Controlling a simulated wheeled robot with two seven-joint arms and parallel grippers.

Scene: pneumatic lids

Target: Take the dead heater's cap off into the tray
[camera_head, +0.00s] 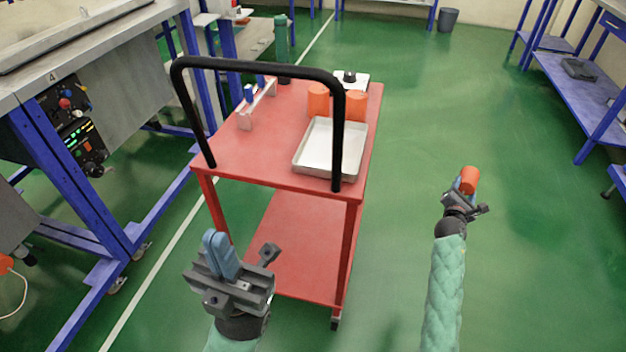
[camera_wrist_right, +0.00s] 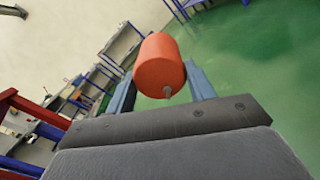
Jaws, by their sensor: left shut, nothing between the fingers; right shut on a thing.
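My right gripper (camera_head: 459,186) is shut on an orange cylindrical cap (camera_head: 470,177), held in the air over the green floor to the right of the cart. In the right wrist view the orange cap (camera_wrist_right: 159,64) sits between the blue fingers, with a short metal stem on its near end. The silver tray (camera_head: 318,149) lies on the red cart's top at its near right and looks empty. My left gripper (camera_head: 214,240) is shut and empty, in front of the cart's near left corner. I cannot tell which heater is the dead one.
The red cart (camera_head: 240,152) has a black handle (camera_head: 262,66) arching over its near edge. Behind the tray stand two orange cylinders (camera_head: 318,97) and a white plate with a black knob (camera_head: 350,79). A bench with a control panel (camera_head: 72,120) is at left. Floor right of the cart is clear.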

